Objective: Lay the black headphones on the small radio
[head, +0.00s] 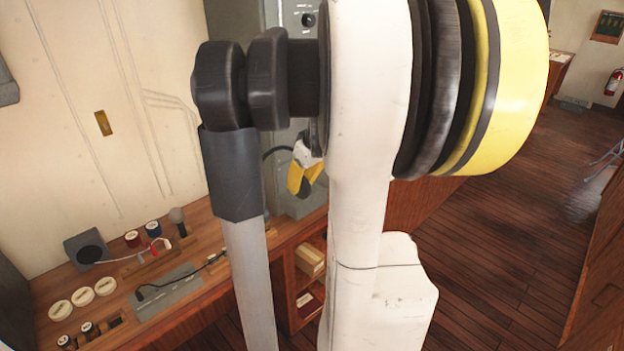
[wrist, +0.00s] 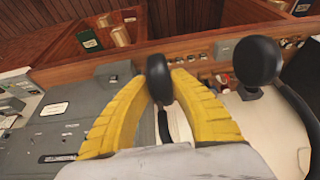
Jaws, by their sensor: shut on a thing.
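My gripper (head: 305,178) is raised in front of the tall grey cabinet, near the wooden desk. In the wrist view its yellow fingers (wrist: 160,85) are shut on a black oval part of the black headphones (wrist: 158,82). A second round black cup (wrist: 257,62) and a dark curved band show to the right. In the head view a black curve of the headphones (head: 277,151) shows left of the fingers; my arm hides much of that area. A small grey box with a dark round face (head: 72,246) stands at the desk's back left. I cannot tell whether it is the small radio.
The wooden desk (head: 215,290) holds pale round discs (head: 83,297), dark red spools (head: 132,238), a microphone (head: 178,218) and a grey plate (head: 170,292) with a cable. The grey cabinet (head: 287,14) rises behind the arm. Grey switch panels (wrist: 60,125) fill the wrist view's left.

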